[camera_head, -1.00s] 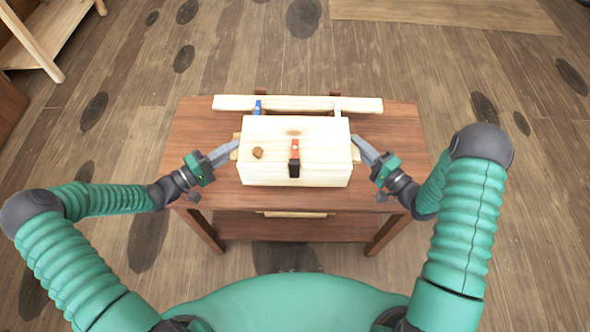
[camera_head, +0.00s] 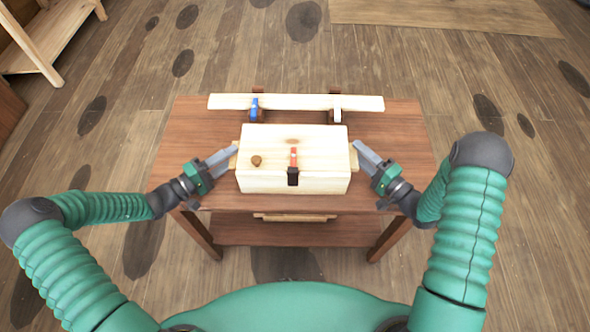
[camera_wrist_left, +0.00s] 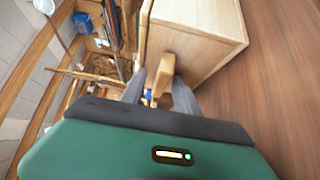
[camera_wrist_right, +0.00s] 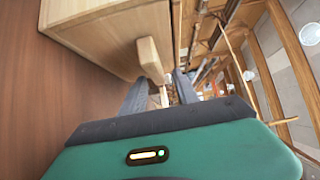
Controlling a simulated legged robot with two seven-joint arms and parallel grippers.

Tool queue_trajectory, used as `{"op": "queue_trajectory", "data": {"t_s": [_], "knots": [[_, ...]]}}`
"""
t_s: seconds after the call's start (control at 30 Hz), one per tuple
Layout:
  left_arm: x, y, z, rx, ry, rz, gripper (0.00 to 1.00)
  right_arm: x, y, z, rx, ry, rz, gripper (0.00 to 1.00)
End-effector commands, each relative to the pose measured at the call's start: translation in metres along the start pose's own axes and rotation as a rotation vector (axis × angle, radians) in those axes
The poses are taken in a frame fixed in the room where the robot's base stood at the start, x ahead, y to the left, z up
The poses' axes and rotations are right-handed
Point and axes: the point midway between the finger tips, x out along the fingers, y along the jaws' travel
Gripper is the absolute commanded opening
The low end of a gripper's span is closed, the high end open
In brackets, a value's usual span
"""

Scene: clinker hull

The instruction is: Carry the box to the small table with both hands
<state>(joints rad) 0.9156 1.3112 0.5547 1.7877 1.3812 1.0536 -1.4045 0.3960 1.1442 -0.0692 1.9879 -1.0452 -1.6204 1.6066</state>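The pale wooden box (camera_head: 315,178) is at the front middle of the brown small table (camera_head: 405,135). It is level, with a red and black latch and a brown knot. I cannot tell whether its underside touches the tabletop. My left gripper (camera_head: 230,155) is at the box's left side, its fingers on either side of the left handle (camera_wrist_left: 163,68). My right gripper (camera_head: 362,152) is at the right side, its fingers about the right handle (camera_wrist_right: 150,60). Both look closed on the handles, though finger contact is hard to make out.
A pale board (camera_head: 300,102) lies along the table's back edge, with a blue clamp (camera_head: 254,108) and a pale clamp (camera_head: 336,108) at it. Bare tabletop lies on both sides of the box. A wooden rack (camera_head: 45,45) stands at the upper left. The floor around is clear.

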Motion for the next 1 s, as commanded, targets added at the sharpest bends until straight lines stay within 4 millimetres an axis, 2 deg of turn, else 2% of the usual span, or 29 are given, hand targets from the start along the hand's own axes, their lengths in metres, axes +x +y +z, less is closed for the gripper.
{"op": "queue_trajectory", "data": {"t_s": [0.23,0.33,0.47,0.6,0.73,0.87,1.0], "knots": [[0.001,0.0,0.002,-0.002,-0.004,0.002,0.36,0.001,0.0,0.002,0.002,-0.005,-0.001,0.36],[-0.006,0.0,0.001,-0.001,-0.002,0.001,0.36,0.001,0.0,0.002,0.003,-0.006,-0.001,0.36],[-0.032,0.0,0.0,0.0,-0.001,0.001,0.36,0.002,0.0,0.003,0.003,-0.007,-0.001,0.36],[-0.07,-0.001,0.0,-0.001,0.002,0.0,0.36,0.002,0.0,0.003,0.003,-0.007,-0.001,0.36],[-0.099,-0.001,0.0,-0.001,0.001,0.0,0.36,0.002,0.0,0.003,0.003,-0.007,-0.001,0.36],[-0.115,-0.001,-0.001,-0.002,-0.001,0.0,0.36,0.002,0.0,0.003,0.004,-0.008,-0.001,0.36],[-0.119,-0.001,0.0,-0.002,-0.004,0.001,0.36,-0.007,0.001,0.002,0.004,-0.006,0.001,0.36]]}}
